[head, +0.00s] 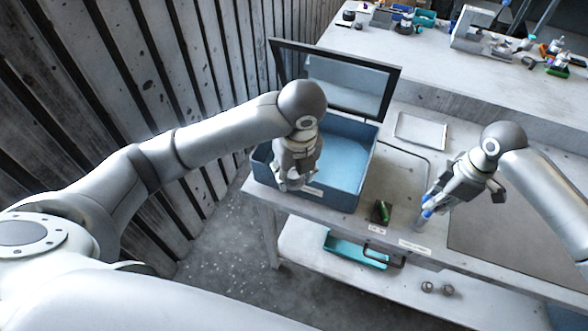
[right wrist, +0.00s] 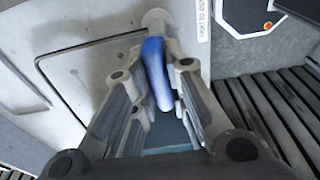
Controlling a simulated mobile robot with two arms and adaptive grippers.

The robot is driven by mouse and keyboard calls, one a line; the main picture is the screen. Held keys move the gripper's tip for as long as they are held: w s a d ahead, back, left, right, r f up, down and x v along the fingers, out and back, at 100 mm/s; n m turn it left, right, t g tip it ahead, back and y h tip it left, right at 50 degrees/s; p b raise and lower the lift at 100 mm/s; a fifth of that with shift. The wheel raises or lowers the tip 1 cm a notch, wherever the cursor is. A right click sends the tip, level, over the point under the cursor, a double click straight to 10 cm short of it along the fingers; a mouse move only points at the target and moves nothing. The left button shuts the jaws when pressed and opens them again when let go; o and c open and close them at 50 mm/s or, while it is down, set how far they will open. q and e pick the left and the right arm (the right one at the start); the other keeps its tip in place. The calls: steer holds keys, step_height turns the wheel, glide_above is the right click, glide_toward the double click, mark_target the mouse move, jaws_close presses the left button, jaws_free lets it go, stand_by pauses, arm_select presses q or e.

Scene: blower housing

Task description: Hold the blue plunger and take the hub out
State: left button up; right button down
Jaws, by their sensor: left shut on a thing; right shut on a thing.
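The blue plunger (head: 427,213) stands at the right part of the bench's front edge, with a pale cylindrical end below its blue part. My right gripper (head: 431,201) is shut on it. In the right wrist view the blue plunger (right wrist: 156,72) lies between the fingers of my right gripper (right wrist: 160,98). My left gripper (head: 291,184) points down at the front wall of the open blue box (head: 340,193). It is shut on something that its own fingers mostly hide. I cannot make out the hub for sure.
The box's framed clear lid (head: 392,92) stands open at the back. A small dark block with a green part (head: 380,212) sits between the two grippers. A pale flat tray (head: 420,130) lies behind. A teal bin (head: 345,246) is on the lower shelf. A slatted wall (head: 150,80) is at left.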

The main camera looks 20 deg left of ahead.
steer(key=shift+r, duration=2.1)
steer(key=c, duration=1.4)
jaws_free()
steer(key=shift+f, duration=0.1)
steer(key=shift+o, duration=0.2)
step_height(320, 180, up, 12)
steer(key=d, duration=0.1)
steer(key=shift+d, duration=0.2)
